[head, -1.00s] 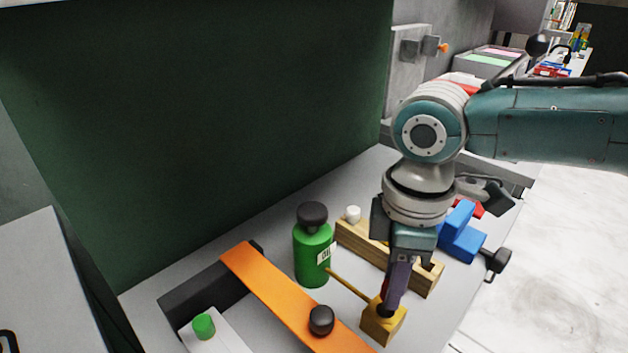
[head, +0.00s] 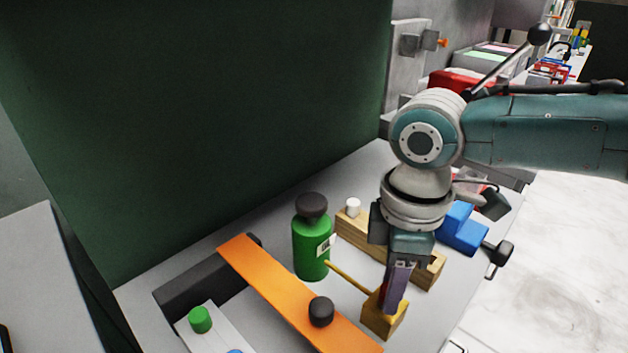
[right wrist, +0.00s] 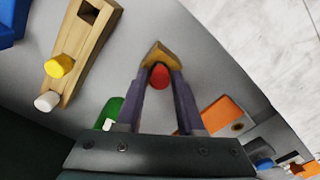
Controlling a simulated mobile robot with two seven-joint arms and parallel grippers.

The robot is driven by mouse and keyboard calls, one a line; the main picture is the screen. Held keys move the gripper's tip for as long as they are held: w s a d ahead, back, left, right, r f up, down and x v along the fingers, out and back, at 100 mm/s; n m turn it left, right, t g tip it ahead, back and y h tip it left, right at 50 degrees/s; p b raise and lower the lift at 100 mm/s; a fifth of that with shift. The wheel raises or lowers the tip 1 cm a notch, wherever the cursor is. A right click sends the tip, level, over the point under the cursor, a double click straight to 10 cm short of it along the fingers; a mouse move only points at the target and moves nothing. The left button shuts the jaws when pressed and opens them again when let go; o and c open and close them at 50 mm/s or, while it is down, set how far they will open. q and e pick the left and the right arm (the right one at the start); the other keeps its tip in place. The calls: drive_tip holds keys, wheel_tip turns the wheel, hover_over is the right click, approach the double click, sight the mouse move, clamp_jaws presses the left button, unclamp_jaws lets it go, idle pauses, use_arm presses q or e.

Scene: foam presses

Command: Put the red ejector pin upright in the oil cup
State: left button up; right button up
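The red ejector pin (right wrist: 159,77) shows in the right wrist view as a red rounded end between the fingertips of my right gripper (right wrist: 160,88). Both fingers lie close against it, and the gripper looks shut on it. The oil cup looks to be the small yellow block-like vessel with a long thin handle or spout (head: 380,319). In the right wrist view its yellow rim (right wrist: 154,54) lies just beyond the pin. In the head view my right gripper (head: 394,308) points down at the cup. The fingers hide the pin's lower end, so its depth in the cup is unclear. My left gripper is out of view.
A green bottle (head: 311,252) stands left of the cup. A wooden block (head: 360,233) with a white and a yellow peg is behind. An orange strip (head: 275,287) with a black knob (head: 321,311) lies front left. A blue clamp-like part (head: 462,235) is right.

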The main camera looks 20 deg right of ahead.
drive_tip(key=o, duration=0.4)
drive_tip(key=shift+c, duration=0.2)
wheel_tip(320, 180, up, 9)
drive_tip(key=shift+f+p, duration=0.1)
drive_tip(key=shift+p, duration=0.55)
drive_tip(key=shift+r, duration=0.6)
